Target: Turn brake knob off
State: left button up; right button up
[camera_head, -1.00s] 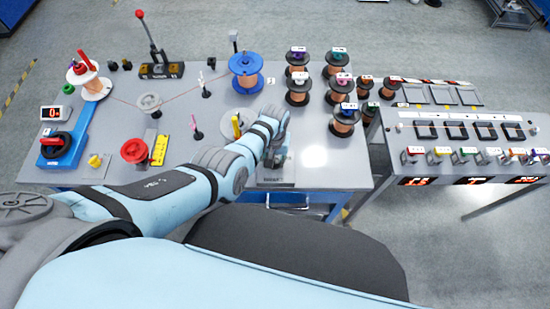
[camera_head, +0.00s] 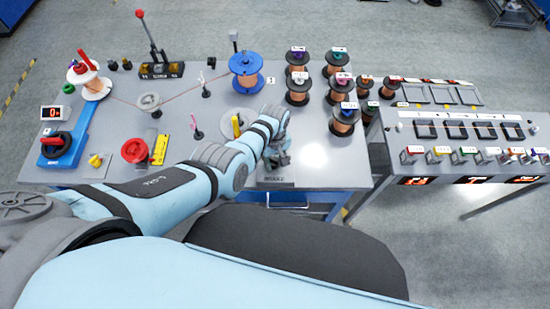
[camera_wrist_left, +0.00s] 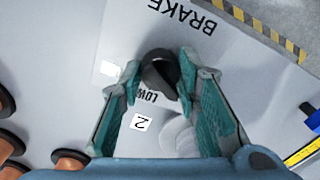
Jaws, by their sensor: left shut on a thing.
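The brake knob (camera_wrist_left: 160,72) is a small round dark knob on a pale plate (camera_wrist_left: 215,55) marked BRAKE, with the word LOW beside it. In the left wrist view it sits between the two green-padded fingers of my left gripper (camera_wrist_left: 163,78), which is shut on it. In the head view my left gripper (camera_head: 277,153) is at the front edge of the table, over the brake plate (camera_head: 276,180); the knob is hidden there by the gripper. My right gripper is not in view.
A blue spool (camera_head: 245,70) and several copper spools (camera_head: 297,88) stand behind and right of the gripper. A yellow piece (camera_head: 237,125) stands close to its left. A second table (camera_head: 465,175) with slots and coloured tags is at the right.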

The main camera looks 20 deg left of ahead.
aim_at(274, 159)
pick_arm(q)
jog(key=shift+w, duration=0.1)
jog(key=o, duration=1.2)
jog(key=shift+c, duration=0.2)
notch_tip(274, 159, up, 12)
